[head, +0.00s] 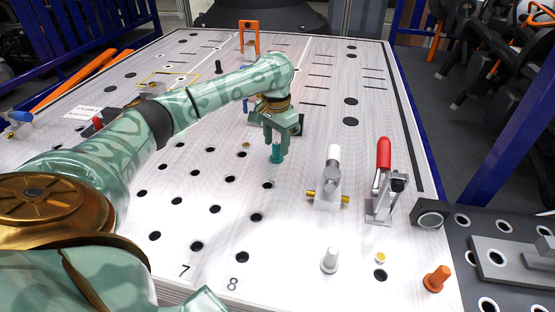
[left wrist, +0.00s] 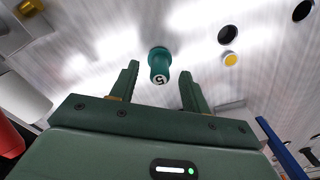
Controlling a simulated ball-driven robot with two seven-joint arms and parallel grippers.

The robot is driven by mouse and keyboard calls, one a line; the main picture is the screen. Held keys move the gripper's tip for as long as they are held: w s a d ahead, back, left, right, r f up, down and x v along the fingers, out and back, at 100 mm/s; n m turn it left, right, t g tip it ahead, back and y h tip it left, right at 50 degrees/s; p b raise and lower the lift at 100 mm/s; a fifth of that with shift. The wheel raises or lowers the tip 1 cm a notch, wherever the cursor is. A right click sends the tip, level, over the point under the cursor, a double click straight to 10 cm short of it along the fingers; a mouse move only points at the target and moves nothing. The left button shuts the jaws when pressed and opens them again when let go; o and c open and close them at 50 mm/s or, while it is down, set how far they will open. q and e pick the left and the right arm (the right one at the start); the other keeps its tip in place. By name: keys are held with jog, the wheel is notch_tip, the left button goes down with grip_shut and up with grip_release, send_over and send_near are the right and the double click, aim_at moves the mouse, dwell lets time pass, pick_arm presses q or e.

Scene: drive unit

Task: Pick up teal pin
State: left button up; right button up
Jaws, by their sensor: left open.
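The teal pin (head: 277,153) stands on the white perforated table, near its middle. In the left wrist view the teal pin (left wrist: 159,65) shows a "5" on its end. My left gripper (head: 281,134) is right above the pin in the head view. In the left wrist view the open left gripper (left wrist: 158,80) has one finger on each side of the pin, with gaps between fingers and pin. My right gripper is not in view.
A grey-white clamp (head: 328,182) and a red-handled clamp (head: 383,180) stand right of the pin. A white pin (head: 330,260) and an orange pin (head: 437,278) stand at the front right. An orange bracket (head: 249,37) stands at the back. Several holes lie around the teal pin.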

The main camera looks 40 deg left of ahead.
pick_arm(q)
notch_tip(320, 180, down, 2)
jog(key=shift+w+f, duration=0.1)
jog(key=shift+f, duration=0.1)
jog(key=shift+r, duration=0.15)
jog(key=shift+c, duration=0.4)
grip_shut()
jog(key=shift+r, duration=0.15)
